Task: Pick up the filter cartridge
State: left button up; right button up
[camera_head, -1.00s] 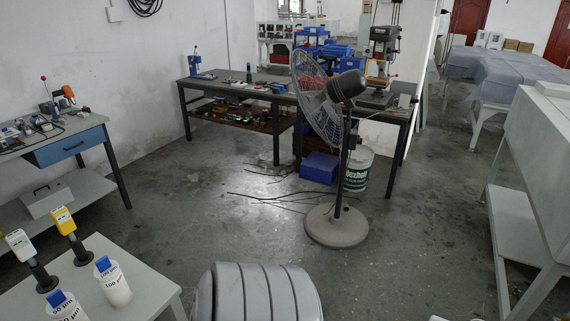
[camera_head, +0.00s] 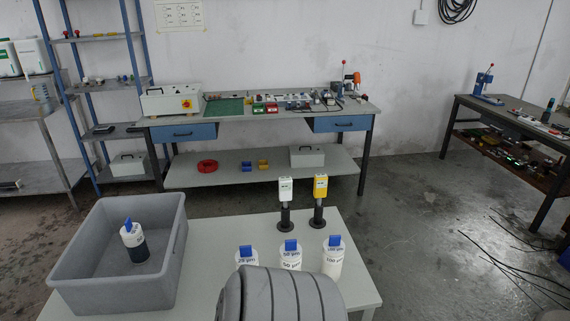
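Three white filter cartridges with blue tabs stand on the light grey table (camera_head: 345,225) in front of me. They are labelled 25 µm (camera_head: 246,257), 50 µm (camera_head: 290,255) and 100 µm (camera_head: 333,258), from left to right. A grey ribbed part of my own body hides the lower parts of the left ones. Another cartridge (camera_head: 133,240), white above and dark below, also with a blue tab, stands in the grey bin (camera_head: 168,282) at the left of the table. Neither of my grippers is in view.
Two upright devices, one white (camera_head: 285,200) and one yellow (camera_head: 319,200), stand on black stems at the table's back. A workbench (camera_head: 260,115) with drawers stands against the wall. Shelving (camera_head: 105,80) is at the left. Open floor with loose cables lies at the right.

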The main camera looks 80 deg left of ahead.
aim_at(334, 248)
jog(key=u, duration=1.9)
